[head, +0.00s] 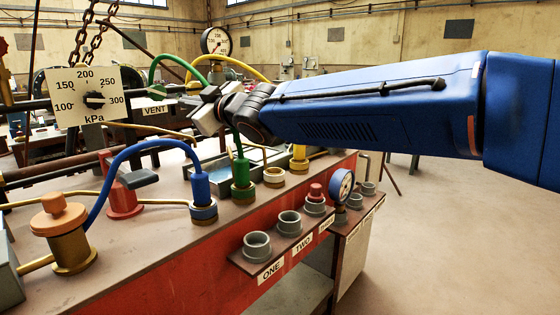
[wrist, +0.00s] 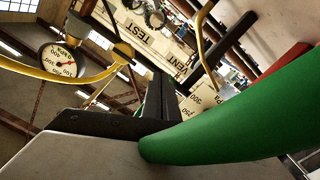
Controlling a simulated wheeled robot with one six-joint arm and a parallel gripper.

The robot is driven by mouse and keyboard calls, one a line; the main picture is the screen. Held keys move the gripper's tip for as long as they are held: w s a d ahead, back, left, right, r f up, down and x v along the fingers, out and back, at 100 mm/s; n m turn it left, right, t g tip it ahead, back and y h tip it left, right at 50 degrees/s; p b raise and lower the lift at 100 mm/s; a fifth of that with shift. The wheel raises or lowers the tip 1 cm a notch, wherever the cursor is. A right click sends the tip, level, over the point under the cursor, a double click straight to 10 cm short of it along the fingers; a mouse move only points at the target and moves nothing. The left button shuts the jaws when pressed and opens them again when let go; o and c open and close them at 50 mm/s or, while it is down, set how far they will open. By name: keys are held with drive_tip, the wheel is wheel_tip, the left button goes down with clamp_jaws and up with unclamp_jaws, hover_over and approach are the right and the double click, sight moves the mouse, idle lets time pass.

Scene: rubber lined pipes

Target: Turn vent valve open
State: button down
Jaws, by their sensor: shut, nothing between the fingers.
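The white VENT label (head: 155,109) is on the pipework behind the bench, left of my gripper (head: 203,112). It also shows in the wrist view (wrist: 166,56), beside a TEST label (wrist: 137,27). I cannot clearly make out the vent valve's handle or its position; my gripper and the hoses cover part of that area. My gripper is shut and empty, above the back of the bench among the hoses. In the wrist view its dark fingers (wrist: 160,92) are together, and a green hose (wrist: 235,115) crosses close in front of the camera.
A blue hose (head: 150,143), a yellow hose (head: 240,64) and a green fitting (head: 242,184) crowd the bench. A kPa dial board (head: 87,98) stands at left and a round gauge (head: 216,41) behind. Grey sockets (head: 257,245) line the front shelf. The floor at right is clear.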

sight(158, 93)
drive_tip(key=shift+s+d, duration=0.1)
drive_tip(key=shift+f, duration=0.1)
drive_tip(key=w+a+f, duration=0.1)
drive_tip(key=w+a, duration=0.1)
drive_tip(key=a, duration=0.4)
idle(0.9)
drive_tip(key=shift+a+r, duration=0.1)
drive_tip(key=shift+r, duration=0.1)
idle(0.5)
